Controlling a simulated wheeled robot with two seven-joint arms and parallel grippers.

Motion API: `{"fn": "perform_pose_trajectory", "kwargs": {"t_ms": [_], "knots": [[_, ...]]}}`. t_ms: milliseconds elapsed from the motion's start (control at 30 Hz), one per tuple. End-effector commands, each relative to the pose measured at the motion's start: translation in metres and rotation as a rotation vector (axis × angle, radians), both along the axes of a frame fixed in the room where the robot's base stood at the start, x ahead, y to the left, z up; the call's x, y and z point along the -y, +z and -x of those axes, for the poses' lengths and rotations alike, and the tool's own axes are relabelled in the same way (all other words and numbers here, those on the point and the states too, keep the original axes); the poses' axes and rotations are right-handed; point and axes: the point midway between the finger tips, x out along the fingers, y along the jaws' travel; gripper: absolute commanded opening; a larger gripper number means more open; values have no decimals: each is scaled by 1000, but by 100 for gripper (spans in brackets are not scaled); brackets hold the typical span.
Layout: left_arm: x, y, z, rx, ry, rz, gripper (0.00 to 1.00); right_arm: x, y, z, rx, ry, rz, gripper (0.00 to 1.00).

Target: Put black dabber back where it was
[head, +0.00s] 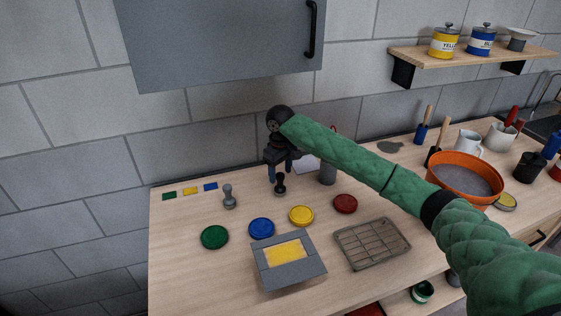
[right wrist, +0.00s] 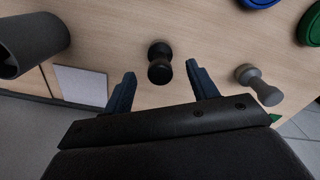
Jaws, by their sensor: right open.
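The black dabber (head: 280,186) stands upright on the wooden worktop toward the back, right of the grey dabber (head: 229,197). My right gripper (head: 280,171) is over it, pointing down, with its blue fingers apart. In the right wrist view the black dabber (right wrist: 160,64) lies in line with the gap between the open fingertips (right wrist: 161,72), and neither finger is seen touching it. The grey dabber (right wrist: 260,84) is outside the fingers there, to the right. My left gripper is not in view.
Green (head: 214,237), blue (head: 261,228), yellow (head: 301,215) and red (head: 345,204) round lids lie in front of the dabbers. A grey block with a yellow panel (head: 287,274) and a wire rack (head: 371,243) are nearer. A grey cylinder (head: 328,174) stands close right of the gripper.

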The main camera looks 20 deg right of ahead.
Motion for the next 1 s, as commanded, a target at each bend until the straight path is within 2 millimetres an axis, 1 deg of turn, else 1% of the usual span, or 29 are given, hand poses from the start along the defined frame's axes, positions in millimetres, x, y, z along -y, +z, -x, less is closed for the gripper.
{"fn": "perform_pose_trajectory", "kwargs": {"t_ms": [200, 300, 400, 600, 867, 1000], "knots": [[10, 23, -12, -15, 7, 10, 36, 0, 32, -1, 2, 0, -1, 58], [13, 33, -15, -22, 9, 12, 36, 0, 46, -1, 3, -1, -1, 58], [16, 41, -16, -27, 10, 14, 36, 0, 54, 0, 1, 0, 0, 58], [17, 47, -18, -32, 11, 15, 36, 0, 62, 0, 0, 0, 0, 58], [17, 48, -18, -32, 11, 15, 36, 0, 62, 0, 0, 0, 0, 58], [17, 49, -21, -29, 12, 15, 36, 0, 62, 0, 0, 0, 0, 58]]}}
